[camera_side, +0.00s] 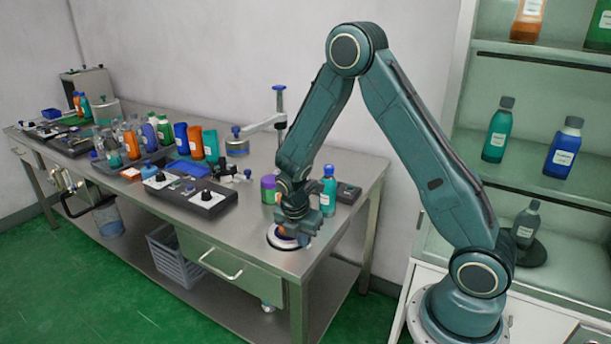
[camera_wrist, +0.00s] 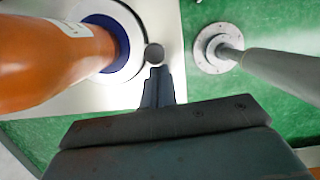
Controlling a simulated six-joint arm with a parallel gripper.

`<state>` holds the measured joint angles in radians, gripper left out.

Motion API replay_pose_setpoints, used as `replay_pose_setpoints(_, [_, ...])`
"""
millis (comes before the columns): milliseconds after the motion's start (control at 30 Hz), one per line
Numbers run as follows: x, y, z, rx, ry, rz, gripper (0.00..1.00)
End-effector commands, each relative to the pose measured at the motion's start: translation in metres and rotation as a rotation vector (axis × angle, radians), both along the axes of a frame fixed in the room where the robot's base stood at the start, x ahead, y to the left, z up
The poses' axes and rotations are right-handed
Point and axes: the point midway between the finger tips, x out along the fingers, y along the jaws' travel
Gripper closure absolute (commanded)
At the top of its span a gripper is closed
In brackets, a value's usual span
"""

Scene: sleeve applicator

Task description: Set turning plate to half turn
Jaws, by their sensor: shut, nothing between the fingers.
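The turning plate is a pale round disc (camera_side: 286,243) near the front right corner of the steel bench. In the wrist view the plate (camera_wrist: 128,78) is at upper left, with a dark blue ring (camera_wrist: 120,40) on it. An orange bottle with a white label (camera_wrist: 52,58) stands over the ring and hides much of the plate. A small grey round knob (camera_wrist: 154,53) sits at the plate's right edge. My gripper (camera_wrist: 156,72) is shut and empty, its tips right beside the knob; I cannot tell whether they touch. In the side view my gripper (camera_side: 294,228) hides most of the plate.
A teal bottle (camera_side: 328,190), a purple and green jar (camera_side: 268,188) and a dark box (camera_side: 348,193) stand behind my gripper. A black control box with knobs (camera_side: 205,200) is to the left. The bench edge is close by, with green floor beyond.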

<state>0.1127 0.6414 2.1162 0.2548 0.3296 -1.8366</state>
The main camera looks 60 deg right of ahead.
Motion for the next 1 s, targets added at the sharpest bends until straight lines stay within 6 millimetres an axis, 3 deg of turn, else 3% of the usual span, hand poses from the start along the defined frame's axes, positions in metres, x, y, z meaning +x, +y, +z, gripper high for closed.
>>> replay_pose_setpoints(733, [-0.012,-0.029,0.000,-0.001,0.000,0.339,1.00])
replay_pose_setpoints(1000, [-0.014,-0.040,0.000,-0.001,0.000,0.343,1.00])
